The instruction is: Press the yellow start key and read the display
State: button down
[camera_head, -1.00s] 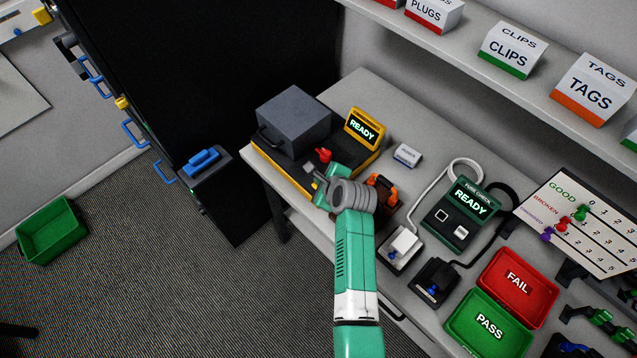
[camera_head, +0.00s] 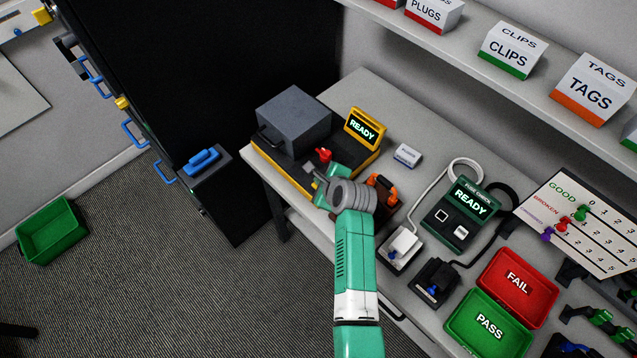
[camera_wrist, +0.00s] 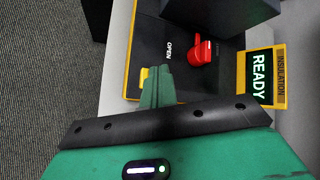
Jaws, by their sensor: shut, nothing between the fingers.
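The insulation tester is a black unit with yellow edges (camera_head: 281,179) at the back left of the bench. Its yellow-framed display (camera_head: 363,128) reads READY; in the wrist view the same display (camera_wrist: 261,77) has INSULATION on its frame. The yellow key (camera_wrist: 145,76) shows in part at the left of my fingertips in the wrist view, partly covered by them. My gripper (camera_wrist: 160,76) is shut and empty, its green fingers together over the tester's front edge. I cannot tell whether they touch the key.
A red lever (camera_wrist: 200,50) stands close right of my fingers, near the word OPEN. A grey box-shaped cover (camera_head: 294,120) sits behind. The fuse checker (camera_head: 461,212) also reads READY.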

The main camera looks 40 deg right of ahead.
jog(key=shift+f, duration=0.1)
jog(key=shift+f, duration=0.35)
jog(key=shift+f, duration=0.4)
dwell(0.5)
jog(key=shift+r, duration=0.1)
jog(key=shift+r+p, duration=0.65)
jog(key=shift+r, duration=0.05)
jog(key=shift+r, duration=0.1)
notch_tip(320, 180, up, 5)
jog(key=p, duration=0.5)
